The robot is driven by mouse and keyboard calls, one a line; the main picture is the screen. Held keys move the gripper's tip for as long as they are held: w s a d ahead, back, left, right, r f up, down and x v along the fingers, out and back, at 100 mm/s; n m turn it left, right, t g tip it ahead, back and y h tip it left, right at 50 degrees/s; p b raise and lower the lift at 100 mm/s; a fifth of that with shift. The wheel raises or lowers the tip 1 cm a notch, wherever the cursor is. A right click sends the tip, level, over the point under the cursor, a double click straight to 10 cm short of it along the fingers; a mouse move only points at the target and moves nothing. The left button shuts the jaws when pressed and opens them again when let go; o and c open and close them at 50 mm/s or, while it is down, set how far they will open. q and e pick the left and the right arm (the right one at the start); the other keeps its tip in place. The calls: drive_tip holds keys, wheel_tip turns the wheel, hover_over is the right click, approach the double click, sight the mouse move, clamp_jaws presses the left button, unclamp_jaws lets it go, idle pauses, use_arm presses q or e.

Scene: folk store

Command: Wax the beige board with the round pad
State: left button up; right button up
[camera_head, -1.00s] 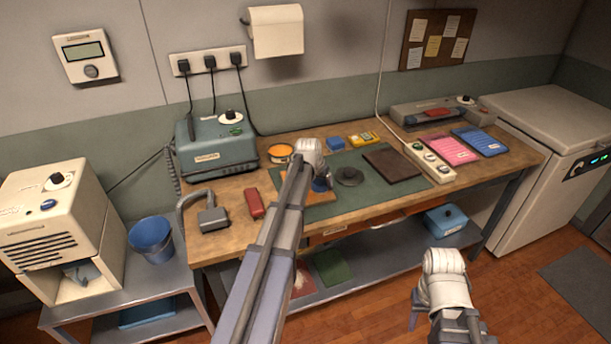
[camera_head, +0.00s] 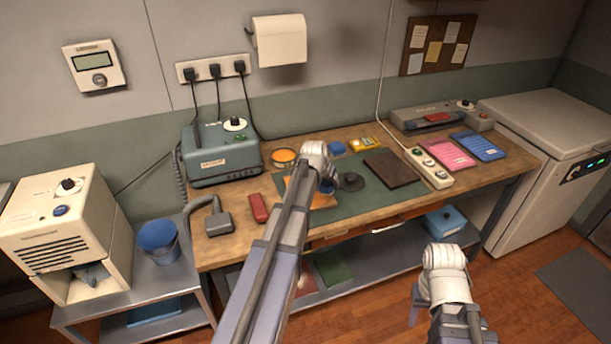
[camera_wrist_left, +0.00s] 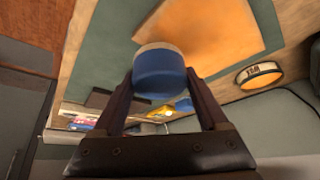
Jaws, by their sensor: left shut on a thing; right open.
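The beige board, looking orange-tan (camera_head: 296,189), lies on the green mat (camera_head: 340,201) on the workbench, partly hidden by my left arm. My left gripper (camera_head: 322,181) is shut on the round pad, a blue cylinder (camera_head: 327,188) with a pale underside. In the left wrist view the pad (camera_wrist_left: 160,72) sits between the fingers and overlaps the edge of the board (camera_wrist_left: 215,28). I cannot tell whether they touch. An open round tin with orange contents (camera_head: 284,157) stands behind the board. My right gripper (camera_head: 416,311) is open and empty, low in front of the bench.
A red object (camera_head: 258,208) and a grey hand tool (camera_head: 218,222) lie left of the mat. A power strip (camera_head: 428,168) stands at the right.

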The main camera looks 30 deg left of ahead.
use_arm(q)
drive_tip(key=shift+r+p, duration=0.85)
drive_tip(key=shift+r, duration=0.35)
